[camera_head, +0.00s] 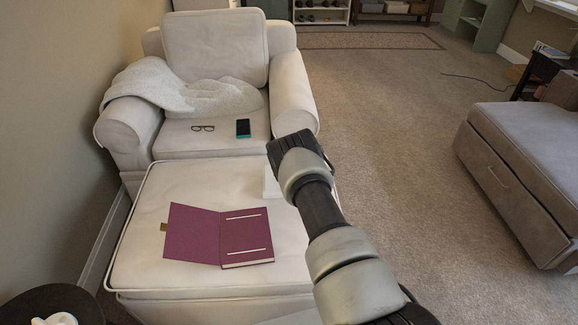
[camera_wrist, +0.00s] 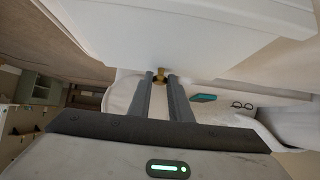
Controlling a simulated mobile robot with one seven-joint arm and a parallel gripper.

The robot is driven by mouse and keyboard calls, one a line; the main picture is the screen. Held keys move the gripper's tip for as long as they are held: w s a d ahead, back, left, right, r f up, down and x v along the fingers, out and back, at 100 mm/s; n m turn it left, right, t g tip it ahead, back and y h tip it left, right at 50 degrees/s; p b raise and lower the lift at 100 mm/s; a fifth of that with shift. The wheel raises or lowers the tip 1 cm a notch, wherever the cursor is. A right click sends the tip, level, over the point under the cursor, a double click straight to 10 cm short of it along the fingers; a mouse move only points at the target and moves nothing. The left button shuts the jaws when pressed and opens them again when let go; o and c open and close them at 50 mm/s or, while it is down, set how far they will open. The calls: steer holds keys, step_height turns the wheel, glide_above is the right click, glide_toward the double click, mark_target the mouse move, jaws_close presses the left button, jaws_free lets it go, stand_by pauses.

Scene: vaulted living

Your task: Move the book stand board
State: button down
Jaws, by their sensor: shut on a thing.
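In the head view the white board (camera_head: 270,183) shows only as a small patch beside my gripper, over the right side of the ottoman. My wrist and arm hide the rest, and my fingertips are hidden there. I cannot tell whether the board touches the ottoman.
An open purple book or folder (camera_head: 194,234) lies on the ottoman (camera_head: 150,280). Behind, an armchair (camera_head: 213,50) holds glasses (camera_head: 203,128), a phone (camera_head: 243,128) and a blanket (camera_head: 148,83).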

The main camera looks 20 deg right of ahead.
steer(key=shift+f, duration=0.1)
stand_by(0.3)
steer(key=c, duration=1.6)
jaws_free()
steer(key=shift+d, duration=0.1)
steer(key=shift+s+r, duration=0.15)
steer(key=shift+r, duration=0.1)
steer(key=p+v, duration=0.5)
steer(key=v, duration=1.2)
steer(key=shift+p, duration=0.35)
